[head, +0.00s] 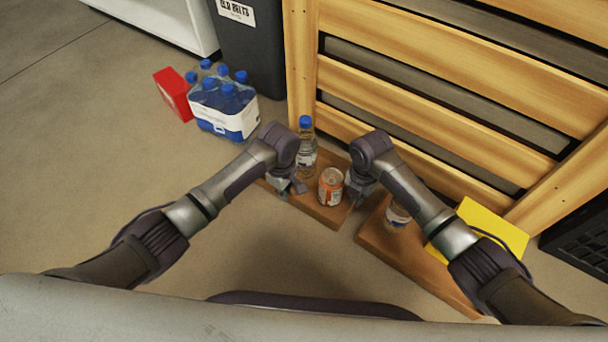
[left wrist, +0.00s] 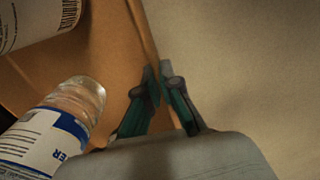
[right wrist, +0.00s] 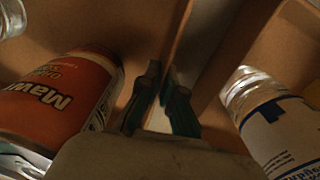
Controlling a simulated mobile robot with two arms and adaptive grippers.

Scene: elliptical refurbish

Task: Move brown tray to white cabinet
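A brown tray (head: 325,215) with low walls holds a clear water bottle (head: 306,160) with a blue cap and an orange can (head: 330,187), both upright. My left gripper (head: 291,190) is at its left side; in the left wrist view its fingertips (left wrist: 158,78) pinch the tray wall (left wrist: 143,30). My right gripper (head: 355,190) is at its right side; in the right wrist view its fingertips (right wrist: 162,78) close on the opposite wall (right wrist: 181,38). Whether the tray touches the floor cannot be told. The white cabinet (head: 165,22) shows partly at the top left.
A second brown tray (head: 400,262) with a bottle (head: 397,216) lies close on the right, beside a yellow item (head: 500,232). A wooden slatted crate (head: 440,75) stands behind. A bottle pack (head: 222,105), red box (head: 173,94) and dark bin (head: 250,50) stand left. Floor at left is clear.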

